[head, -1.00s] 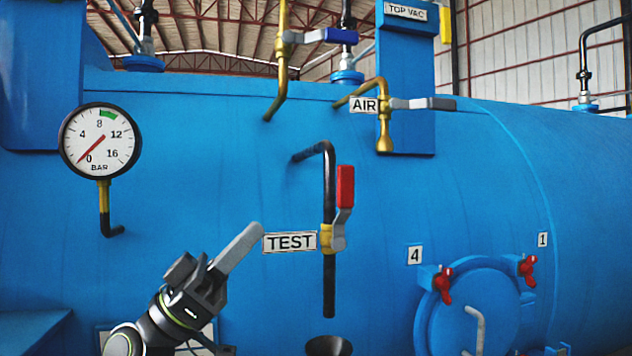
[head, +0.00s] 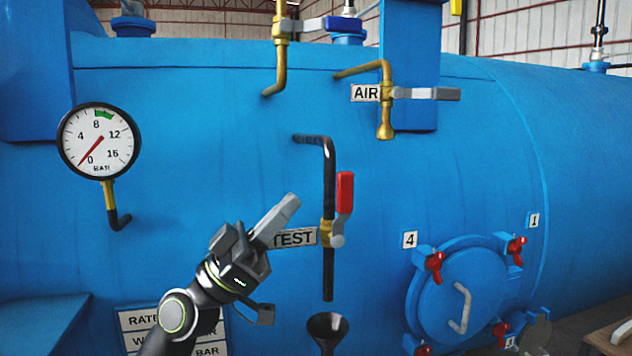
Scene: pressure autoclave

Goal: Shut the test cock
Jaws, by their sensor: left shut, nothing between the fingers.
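The test cock (head: 328,233) is a brass valve on a black vertical pipe, right of the TEST label (head: 297,237). Its red-ended lever (head: 345,192) points up, nearly in line with the pipe. My left gripper (head: 291,204) is shut and empty, its fingers pointing up and right. In the picture it is left of the lever, apart from it, and covers the left end of the label. My right gripper is not in view.
A black funnel (head: 327,328) sits below the pipe's open end. The AIR valve (head: 388,92) with a grey lever is above right. A pressure gauge (head: 99,141) reading near 0 is at left. A round hatch (head: 462,292) with red clamps is at lower right.

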